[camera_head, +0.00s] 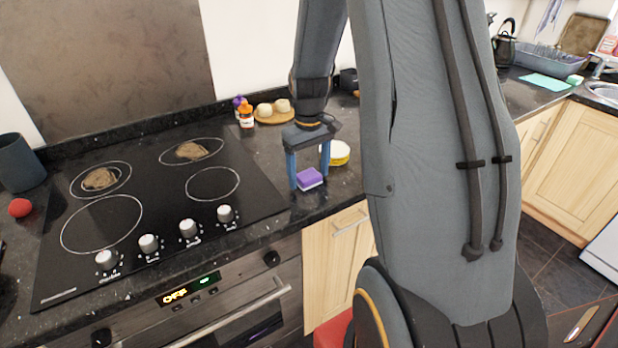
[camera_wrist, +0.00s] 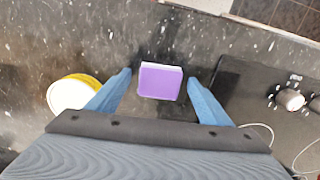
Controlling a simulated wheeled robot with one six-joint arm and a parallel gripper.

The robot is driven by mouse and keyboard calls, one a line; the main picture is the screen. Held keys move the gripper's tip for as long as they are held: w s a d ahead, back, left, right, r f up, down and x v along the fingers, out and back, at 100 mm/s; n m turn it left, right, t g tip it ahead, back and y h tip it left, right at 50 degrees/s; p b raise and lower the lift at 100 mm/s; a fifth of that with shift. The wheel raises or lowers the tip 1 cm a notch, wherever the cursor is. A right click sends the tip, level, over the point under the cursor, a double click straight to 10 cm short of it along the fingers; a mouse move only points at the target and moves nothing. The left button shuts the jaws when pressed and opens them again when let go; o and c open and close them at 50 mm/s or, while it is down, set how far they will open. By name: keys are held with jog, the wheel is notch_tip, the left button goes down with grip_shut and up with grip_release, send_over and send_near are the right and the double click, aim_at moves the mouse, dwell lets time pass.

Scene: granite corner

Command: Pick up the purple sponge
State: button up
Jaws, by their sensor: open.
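The purple sponge (camera_head: 309,178) lies on the dark granite counter just right of the hob, near the front edge. It has a purple top and a paler layer at its side. In the wrist view the sponge (camera_wrist: 160,82) sits between the two blue fingers, with a gap on each side. My gripper (camera_head: 309,178) is open and points down over the sponge, with one finger to each side of it. In the wrist view my gripper (camera_wrist: 159,76) is empty. I cannot tell exactly how high the fingertips are above the counter.
A yellow and white round container (camera_head: 340,153) stands close behind the right finger. The black hob (camera_head: 160,205) with several knobs is to the left. Bottles (camera_head: 246,114) and a wooden board with round items (camera_head: 274,117) stand at the back. The counter's front edge is close.

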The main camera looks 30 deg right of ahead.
aim_at(309, 175)
jog(key=shift+c, duration=0.5)
jog(key=c, duration=1)
notch_tip(309, 175, up, 10)
jog(key=shift+r+b, duration=0.1)
jog(key=shift+b, duration=1.15)
